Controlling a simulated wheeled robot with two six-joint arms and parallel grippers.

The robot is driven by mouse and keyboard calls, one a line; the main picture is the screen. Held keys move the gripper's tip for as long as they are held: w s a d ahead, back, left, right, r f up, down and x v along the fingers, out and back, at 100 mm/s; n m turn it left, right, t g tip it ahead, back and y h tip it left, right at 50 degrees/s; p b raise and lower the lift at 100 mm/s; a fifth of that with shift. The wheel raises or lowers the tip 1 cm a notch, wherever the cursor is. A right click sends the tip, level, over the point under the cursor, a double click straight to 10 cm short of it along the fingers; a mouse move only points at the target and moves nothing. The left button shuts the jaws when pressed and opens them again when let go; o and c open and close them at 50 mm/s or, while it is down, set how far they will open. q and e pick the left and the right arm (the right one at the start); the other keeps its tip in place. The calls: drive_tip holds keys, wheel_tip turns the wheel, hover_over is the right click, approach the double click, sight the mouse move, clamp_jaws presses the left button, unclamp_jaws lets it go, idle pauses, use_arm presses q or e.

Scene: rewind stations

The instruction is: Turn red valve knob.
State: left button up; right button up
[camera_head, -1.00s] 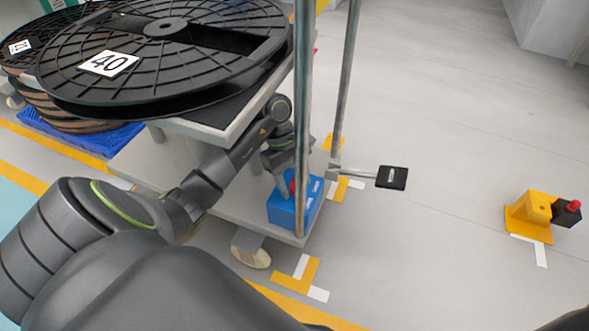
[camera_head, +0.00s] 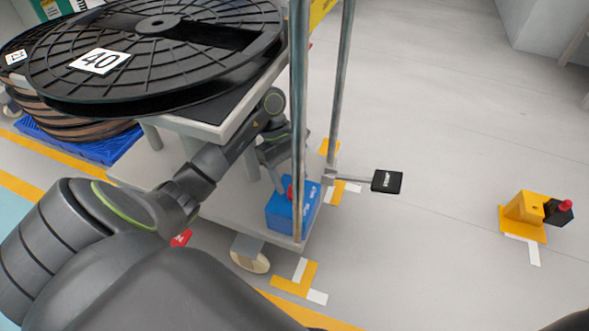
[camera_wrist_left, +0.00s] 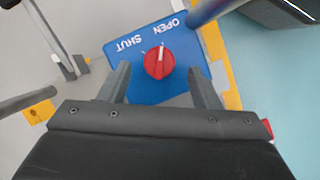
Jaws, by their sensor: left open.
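The red valve knob (camera_wrist_left: 159,64) sits on the face of a blue box (camera_wrist_left: 150,92) lettered OPEN and SHUT, seen in the left wrist view. My left gripper (camera_wrist_left: 159,68) is open, with one finger on either side of the knob and a visible gap to each. In the head view the blue box (camera_head: 305,207) stands on the cart's lower deck, and the knob (camera_head: 291,193) shows only in part behind the gripper. My right gripper is not in view.
A large black reel marked 40 (camera_head: 150,50) lies on the cart top above my left arm. A metal post (camera_head: 299,120) rises close beside the box. A black pedal-like plate (camera_head: 387,181) sticks out right. A yellow unit (camera_head: 524,208) stands on otherwise clear floor.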

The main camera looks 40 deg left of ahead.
use_arm(q)
drive_tip(key=p+v, duration=0.1)
drive_tip(key=v, duration=0.3)
drive_tip(key=shift+w+a+r, duration=0.15)
drive_tip(key=shift+w+a, duration=0.05)
drive_tip(key=shift+a, duration=0.1)
